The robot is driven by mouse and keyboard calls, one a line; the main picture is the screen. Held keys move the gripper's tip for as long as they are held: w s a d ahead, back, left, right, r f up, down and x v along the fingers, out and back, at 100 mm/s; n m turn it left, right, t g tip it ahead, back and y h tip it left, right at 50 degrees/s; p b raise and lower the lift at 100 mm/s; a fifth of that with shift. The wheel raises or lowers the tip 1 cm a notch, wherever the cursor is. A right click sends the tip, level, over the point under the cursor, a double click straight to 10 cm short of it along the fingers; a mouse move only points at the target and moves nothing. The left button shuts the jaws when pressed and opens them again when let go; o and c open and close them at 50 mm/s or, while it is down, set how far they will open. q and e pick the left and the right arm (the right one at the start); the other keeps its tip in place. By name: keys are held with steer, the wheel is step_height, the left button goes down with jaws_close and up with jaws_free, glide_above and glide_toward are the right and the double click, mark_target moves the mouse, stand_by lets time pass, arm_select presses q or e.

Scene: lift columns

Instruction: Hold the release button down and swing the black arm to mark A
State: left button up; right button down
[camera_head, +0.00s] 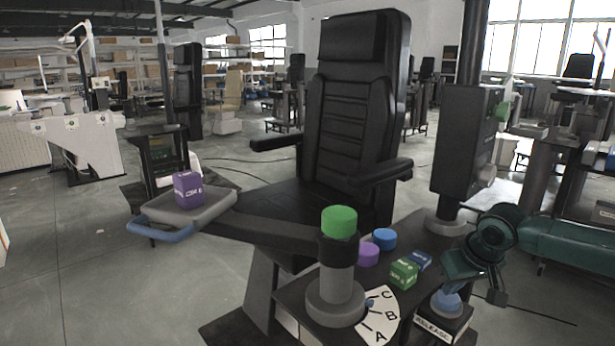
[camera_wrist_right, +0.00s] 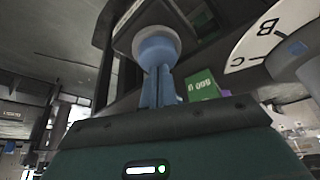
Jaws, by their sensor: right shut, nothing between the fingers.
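The black arm (camera_head: 275,226) runs left from a post with a green cap (camera_head: 340,222). It ends in a grey tray (camera_head: 215,212) with a blue handle (camera_head: 163,234). At the post's foot is a white dial (camera_head: 381,328) marked A, B and C. My right gripper (camera_head: 447,299) is shut and empty over the box labelled RELEASE (camera_head: 442,326). In the wrist view its blue fingers (camera_wrist_right: 157,80) meet the round grey release button (camera_wrist_right: 150,38). My left gripper is out of view.
A purple block (camera_head: 188,190) stands on the tray. A black seat (camera_head: 355,120) is behind the arm. A dark column (camera_head: 465,145) rises at right. Floor at left front is clear.

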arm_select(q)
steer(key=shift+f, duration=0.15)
arm_select(e)
steer(key=shift+f, duration=0.8)
arm_select(q)
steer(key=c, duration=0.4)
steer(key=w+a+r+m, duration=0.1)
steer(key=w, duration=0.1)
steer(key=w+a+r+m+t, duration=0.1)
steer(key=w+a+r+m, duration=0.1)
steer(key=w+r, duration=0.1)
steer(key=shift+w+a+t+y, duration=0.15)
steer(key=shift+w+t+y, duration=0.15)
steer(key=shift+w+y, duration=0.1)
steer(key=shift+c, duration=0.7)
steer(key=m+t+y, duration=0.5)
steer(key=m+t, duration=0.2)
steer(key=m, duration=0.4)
glide_toward(150, 236)
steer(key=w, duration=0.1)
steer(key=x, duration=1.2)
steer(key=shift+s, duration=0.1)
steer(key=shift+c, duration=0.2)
